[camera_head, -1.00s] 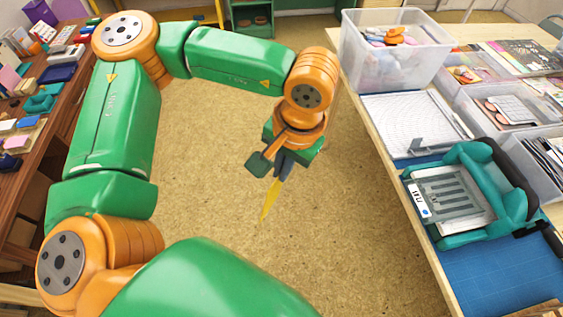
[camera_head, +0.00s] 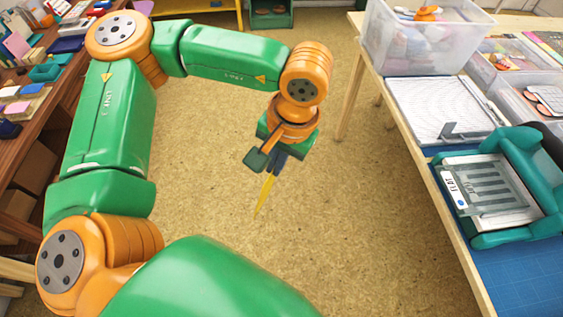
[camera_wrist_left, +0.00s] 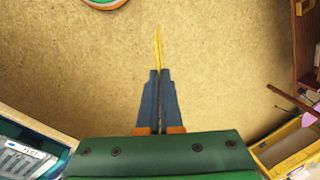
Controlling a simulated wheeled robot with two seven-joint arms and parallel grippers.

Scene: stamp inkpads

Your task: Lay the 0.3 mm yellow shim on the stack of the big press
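My left gripper (camera_head: 272,170) is over open floor between the two tables. It is shut on the yellow shim (camera_head: 264,195), a thin strip that points down from the fingertips in the head view. In the left wrist view the gripper (camera_wrist_left: 159,75) has its dark fingers close together, and the shim (camera_wrist_left: 158,45) shows edge-on beyond the tips. The teal press (camera_head: 525,160) with a grey slotted plate (camera_head: 492,185) and a white label stands on the right table, apart from the gripper. I cannot tell whether it is the big press. My right gripper is not in view.
The right table also holds a clear bin (camera_head: 415,45), a white gridded board (camera_head: 440,110) and a blue mat (camera_head: 520,270). The left wooden table (camera_head: 60,95) carries many small items. The floor (camera_head: 350,220) between them is clear.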

